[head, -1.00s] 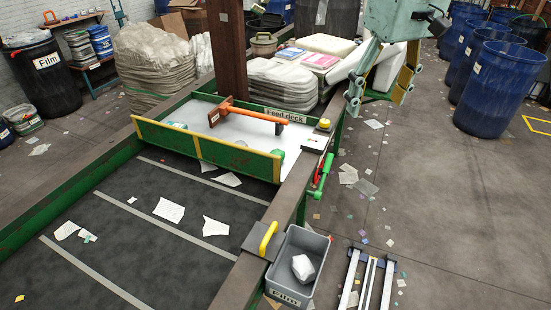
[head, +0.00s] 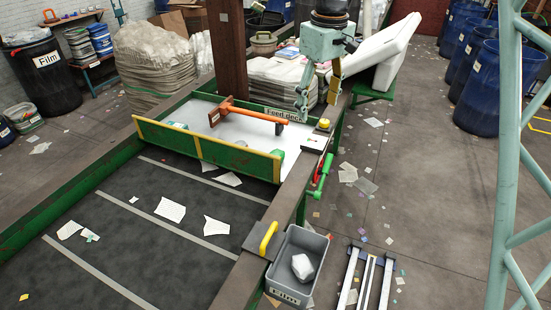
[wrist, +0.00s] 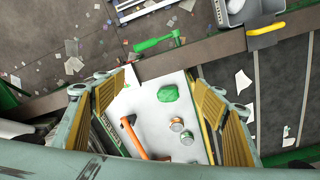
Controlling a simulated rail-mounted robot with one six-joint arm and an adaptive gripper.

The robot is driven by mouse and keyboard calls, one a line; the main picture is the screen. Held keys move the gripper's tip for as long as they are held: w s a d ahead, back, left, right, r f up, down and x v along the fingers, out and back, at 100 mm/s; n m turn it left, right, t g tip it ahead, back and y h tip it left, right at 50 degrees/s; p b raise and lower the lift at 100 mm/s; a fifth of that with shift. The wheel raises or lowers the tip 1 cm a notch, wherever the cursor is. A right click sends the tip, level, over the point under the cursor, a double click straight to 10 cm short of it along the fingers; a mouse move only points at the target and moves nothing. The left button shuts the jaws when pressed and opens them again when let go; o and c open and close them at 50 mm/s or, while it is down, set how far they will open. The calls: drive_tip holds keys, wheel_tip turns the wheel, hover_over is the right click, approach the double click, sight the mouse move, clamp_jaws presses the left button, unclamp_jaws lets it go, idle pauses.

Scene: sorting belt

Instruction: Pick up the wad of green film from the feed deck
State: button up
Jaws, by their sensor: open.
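The wad of green film (wrist: 168,93) lies on the white feed deck (wrist: 148,103), toward its upper right end in the wrist view. In the head view the wad (head: 280,152) is mostly hidden behind the deck's green front wall. My gripper (head: 318,98) hangs over the right back part of the deck, pointing down, open and empty. In the wrist view its fingers stand wide apart on both sides of the deck, and the wad shows between them, apart from both.
An orange-handled tool (wrist: 135,135) and two cans (wrist: 182,131) share the deck. The green front wall (head: 210,148) borders it, and a brown post (head: 229,50) rises behind. A grey bin (head: 271,272) holding a white lump stands at the front.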

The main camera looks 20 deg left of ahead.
sight(275, 154)
drive_tip(key=w+a+f+n+p, duration=0.1)
drive_tip(key=w+a+f+n, duration=0.2)
drive_tip(key=a+f, duration=1.1)
drive_tip(key=shift+w+a+f+g, duration=0.25)
drive_tip(key=shift+w+a+g, duration=0.15)
drive_tip(key=shift+w+a, duration=0.45)
drive_tip(key=shift+w+d+f, duration=0.1)
drive_tip(key=shift+d, duration=0.05)
drive_tip(key=shift+f, duration=4.2)
drive_tip(key=shift+f, duration=0.1)
drive_tip(key=shift+d+f, duration=0.15)
drive_tip(key=shift+f, duration=2.35)
drive_tip(key=c, duration=0.7)
